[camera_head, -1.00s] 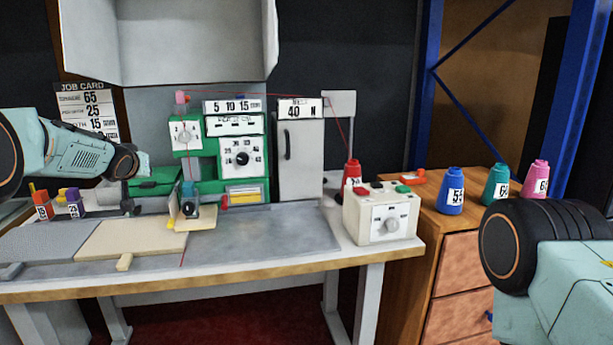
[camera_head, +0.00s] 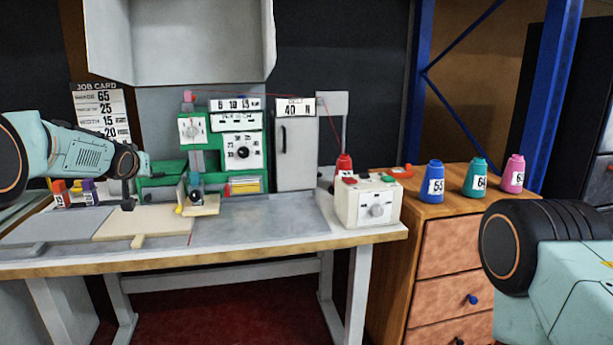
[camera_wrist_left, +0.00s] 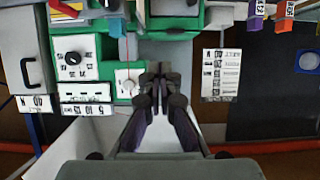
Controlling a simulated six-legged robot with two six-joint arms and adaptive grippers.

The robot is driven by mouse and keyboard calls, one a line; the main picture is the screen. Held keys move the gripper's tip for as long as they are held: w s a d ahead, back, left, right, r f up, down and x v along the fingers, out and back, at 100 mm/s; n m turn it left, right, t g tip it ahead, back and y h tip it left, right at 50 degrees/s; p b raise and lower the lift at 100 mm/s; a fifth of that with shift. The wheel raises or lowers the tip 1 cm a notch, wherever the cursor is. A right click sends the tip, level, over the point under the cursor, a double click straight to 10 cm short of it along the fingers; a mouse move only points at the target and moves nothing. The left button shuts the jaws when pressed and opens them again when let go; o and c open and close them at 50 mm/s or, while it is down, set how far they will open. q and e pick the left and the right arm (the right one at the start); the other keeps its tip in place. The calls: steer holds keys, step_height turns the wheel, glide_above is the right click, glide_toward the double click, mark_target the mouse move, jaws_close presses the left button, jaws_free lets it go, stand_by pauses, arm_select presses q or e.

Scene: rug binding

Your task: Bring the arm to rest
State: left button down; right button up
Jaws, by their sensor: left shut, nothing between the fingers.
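My left arm (camera_head: 75,150) comes in from the left in the head view, pale green with dark joints. Its gripper (camera_head: 128,203) points down above the left part of the workbench. In the left wrist view my left gripper (camera_wrist_left: 160,75) is shut, with its fingertips together and nothing between them. The green sewing machine (camera_head: 200,160) stands to the right of it. My right arm (camera_head: 570,260) shows at the lower right, but its gripper is out of view.
A beige board (camera_head: 150,222) lies on the grey workbench (camera_head: 270,215). A white control box (camera_head: 367,203) stands at its right end. Blue (camera_head: 435,182), teal (camera_head: 476,178) and pink (camera_head: 513,174) cones stand on a wooden drawer cabinet (camera_head: 440,215). Small spools (camera_head: 75,192) stand at the left.

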arm_select(q)
steer(key=s+d+f+m+g+h, duration=0.1)
steer(key=s+d+f, duration=0.3)
steer(key=f, duration=0.5)
steer(key=s+d+f+h, duration=0.1)
steer(key=s+d+f, duration=0.35)
steer(key=f, duration=0.35)
steer(key=s+d+f+g, duration=0.2)
steer(key=s+d+f, duration=0.1)
steer(key=s+f, duration=0.4)
steer(key=s+d+f+g, duration=0.1)
steer(key=s+d+f, duration=0.2)
steer(key=s+f, duration=0.45)
steer(key=s+d+f+g, duration=0.1)
steer(key=s+f+g, duration=0.2)
steer(key=s, duration=1)
steer(key=s+d+f+g+b, duration=0.1)
steer(key=s+f+g, duration=0.1)
steer(key=s, duration=1.2)
steer(key=s+d+f+m+g+b, duration=0.1)
steer(key=s+f, duration=0.4)
steer(key=s, duration=0.8)
steer(key=d+g, duration=0.1)
steer(key=g, duration=0.1)
steer(key=shift+s+g+h, duration=0.3)
steer(key=shift+d, duration=0.1)
